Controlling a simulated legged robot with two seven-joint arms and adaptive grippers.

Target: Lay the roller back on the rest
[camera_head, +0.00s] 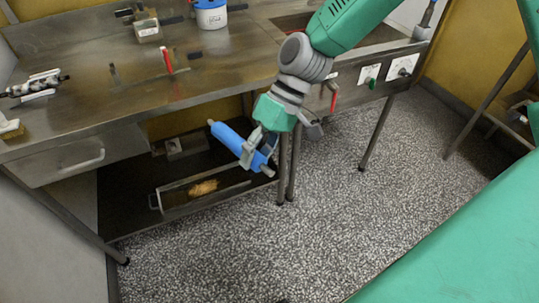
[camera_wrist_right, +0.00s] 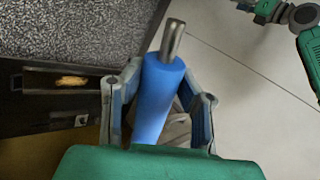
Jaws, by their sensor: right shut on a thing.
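The roller is a blue cylinder (camera_head: 226,138) with a metal pin at its end. It also fills the middle of the right wrist view (camera_wrist_right: 158,95). My right gripper (camera_head: 258,155) is shut around the roller, with a finger on each side (camera_wrist_right: 158,100). The roller is held tilted in the air in front of the bench's front edge, over the lower shelf and floor in the picture. A white stand (camera_head: 38,88) with a dark, patterned rod across it is on the bench at far left. I cannot tell whether it is the rest. My left gripper is not seen.
The steel bench (camera_head: 215,75) carries a blue-and-white tub (camera_head: 211,15), a small metal box (camera_head: 147,29) and a red-handled item (camera_head: 167,61). A tray (camera_head: 225,184) is on the lower shelf. The speckled floor (camera_head: 300,240) is clear.

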